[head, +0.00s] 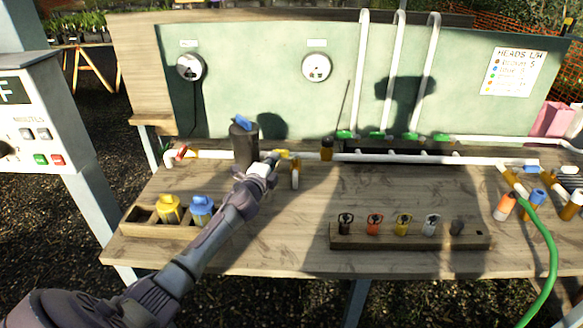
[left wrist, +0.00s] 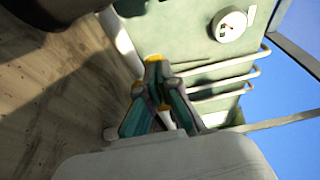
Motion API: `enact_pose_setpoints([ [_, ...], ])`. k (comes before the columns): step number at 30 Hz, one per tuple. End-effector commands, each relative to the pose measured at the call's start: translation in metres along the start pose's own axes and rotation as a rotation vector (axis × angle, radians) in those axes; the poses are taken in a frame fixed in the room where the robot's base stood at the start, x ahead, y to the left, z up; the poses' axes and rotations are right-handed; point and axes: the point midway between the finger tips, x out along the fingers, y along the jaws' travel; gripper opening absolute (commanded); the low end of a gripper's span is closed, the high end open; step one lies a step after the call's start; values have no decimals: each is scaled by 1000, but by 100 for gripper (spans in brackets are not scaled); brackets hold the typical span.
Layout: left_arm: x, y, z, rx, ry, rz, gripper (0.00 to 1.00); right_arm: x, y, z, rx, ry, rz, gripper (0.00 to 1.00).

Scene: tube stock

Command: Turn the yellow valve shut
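The yellow valve (head: 282,153) sits on the white pipe along the back of the bench, and little of its handle shows past my gripper. My left gripper (head: 268,162) reaches it from the front left. In the left wrist view, the left gripper's teal-padded fingers (left wrist: 153,80) come together at their tips, with yellow valve parts (left wrist: 152,58) at and beside them. The fingers look closed on the handle, and they hide most of it. My right gripper is not in view.
A dark canister with a blue top (head: 244,142) stands just left of the gripper. A red valve (head: 181,152) is further left on the pipe. A wooden rack (head: 410,240) holds several tagged pieces at the front. The bench between is mostly clear.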

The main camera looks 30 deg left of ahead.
Motion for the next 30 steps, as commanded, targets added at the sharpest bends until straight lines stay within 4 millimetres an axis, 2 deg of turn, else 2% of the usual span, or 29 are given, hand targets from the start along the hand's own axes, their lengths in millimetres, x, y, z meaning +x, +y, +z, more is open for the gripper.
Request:
enact_pose_setpoints([
  [1,3,-9,8,4,-15,-12,0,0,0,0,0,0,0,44],
  [9,2,-10,9,6,-16,-13,0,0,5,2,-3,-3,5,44],
  [14,-10,-9,8,7,-14,-12,0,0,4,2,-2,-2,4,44],
  [24,-83,-4,0,5,-3,-5,0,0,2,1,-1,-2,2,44],
  [30,-114,-4,-2,4,-1,-5,0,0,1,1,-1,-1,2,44],
])
